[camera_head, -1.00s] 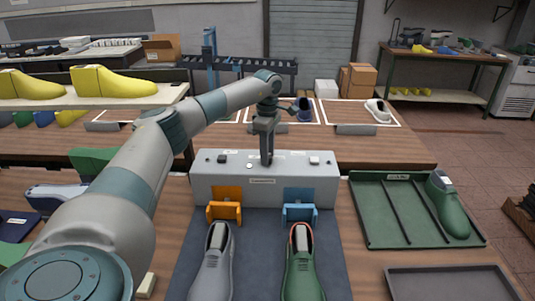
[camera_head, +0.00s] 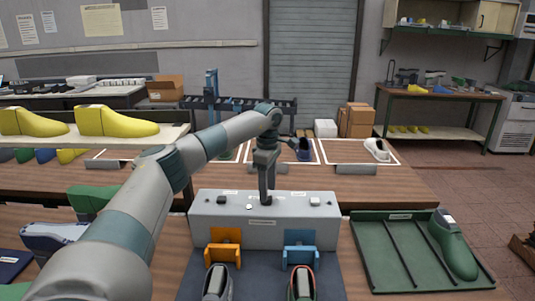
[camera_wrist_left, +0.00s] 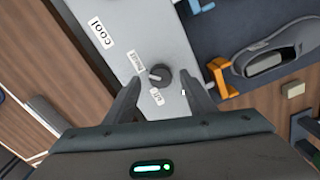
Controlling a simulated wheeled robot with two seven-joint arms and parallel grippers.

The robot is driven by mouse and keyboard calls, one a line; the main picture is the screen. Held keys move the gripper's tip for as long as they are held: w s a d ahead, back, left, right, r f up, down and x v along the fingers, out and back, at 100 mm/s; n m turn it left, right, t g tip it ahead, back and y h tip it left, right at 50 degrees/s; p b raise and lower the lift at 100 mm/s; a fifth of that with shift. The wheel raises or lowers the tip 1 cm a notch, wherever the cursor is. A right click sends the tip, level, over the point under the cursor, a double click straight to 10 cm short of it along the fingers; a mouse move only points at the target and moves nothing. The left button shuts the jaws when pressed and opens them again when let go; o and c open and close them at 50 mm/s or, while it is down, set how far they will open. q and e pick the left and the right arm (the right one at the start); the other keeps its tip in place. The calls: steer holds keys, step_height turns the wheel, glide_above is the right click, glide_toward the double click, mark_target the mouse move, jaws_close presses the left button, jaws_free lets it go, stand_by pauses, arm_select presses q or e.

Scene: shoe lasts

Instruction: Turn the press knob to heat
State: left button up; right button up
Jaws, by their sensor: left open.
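The press box (camera_head: 225,228) is a long light grey unit on the bench; its pale top (camera_wrist_left: 165,35) fills the middle of the left wrist view. The dark round knob (camera_wrist_left: 160,73) sits on that top between small white labels. One label (camera_wrist_left: 157,97) seems to read "off"; another (camera_wrist_left: 137,62) is too small to read surely. A larger "cool" label (camera_wrist_left: 100,35) lies farther off. My left gripper (camera_wrist_left: 160,83) is open, its fingers on either side of the knob; I cannot tell whether they touch it. In the head view my left gripper (camera_head: 266,192) points down onto the box.
A green tray (camera_head: 378,270) holding a green last is at right. A shelf with yellow lasts (camera_head: 115,122) is at left.

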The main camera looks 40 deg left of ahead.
arm_select(q)
step_height(320, 180, up, 15)
steer(key=b, duration=0.3)
steer(key=shift+f, duration=0.1)
stand_by(0.6)
